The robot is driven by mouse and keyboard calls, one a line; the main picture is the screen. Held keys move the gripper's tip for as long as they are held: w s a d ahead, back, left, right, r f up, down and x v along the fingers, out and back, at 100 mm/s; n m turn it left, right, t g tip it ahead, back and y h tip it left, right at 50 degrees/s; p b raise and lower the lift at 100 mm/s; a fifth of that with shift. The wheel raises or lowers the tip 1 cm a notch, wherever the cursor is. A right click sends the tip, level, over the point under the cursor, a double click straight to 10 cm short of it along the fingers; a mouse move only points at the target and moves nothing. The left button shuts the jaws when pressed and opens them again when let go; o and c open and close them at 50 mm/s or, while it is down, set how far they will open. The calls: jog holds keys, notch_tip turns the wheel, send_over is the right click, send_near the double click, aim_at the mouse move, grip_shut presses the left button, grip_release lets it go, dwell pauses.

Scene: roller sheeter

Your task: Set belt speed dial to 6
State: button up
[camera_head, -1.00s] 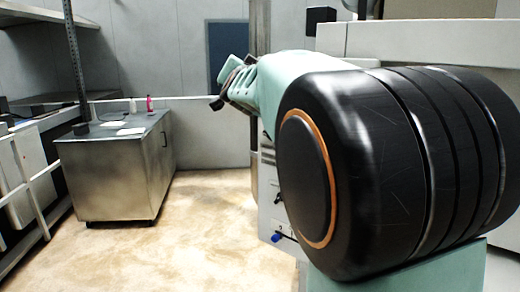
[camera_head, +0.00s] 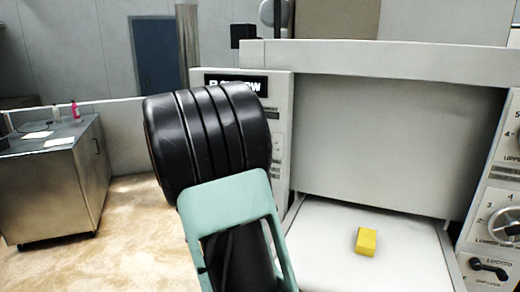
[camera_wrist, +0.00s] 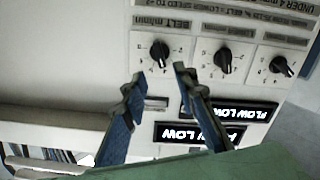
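In the wrist view, the belt speed dial (camera_wrist: 160,52) is a black knob on a pale panel, beside a label with "BELT m/min". The scale marks around it are too small to read, so I cannot tell its setting. My gripper (camera_wrist: 155,78) is open, with its two dark-tipped, blue fingers apart and nothing between them. The fingertips sit just below the dial in the picture; I see no contact. In the head view, my arm hides the gripper and most of the left control panel (camera_head: 282,130), so the dial does not show.
Two similar black knobs, one in the middle (camera_wrist: 222,58) and one at right (camera_wrist: 281,67), share the panel, with lit displays (camera_wrist: 235,110) nearby. A yellow block (camera_head: 366,241) lies on the white bed (camera_head: 320,250). The right panel (camera_head: 490,200) has dials. A steel cabinet (camera_head: 55,190) stands left.

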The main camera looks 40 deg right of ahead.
jog(key=p+x, duration=0.1)
jog(key=x, duration=0.7)
jog(key=shift+w, duration=0.15)
grip_shut()
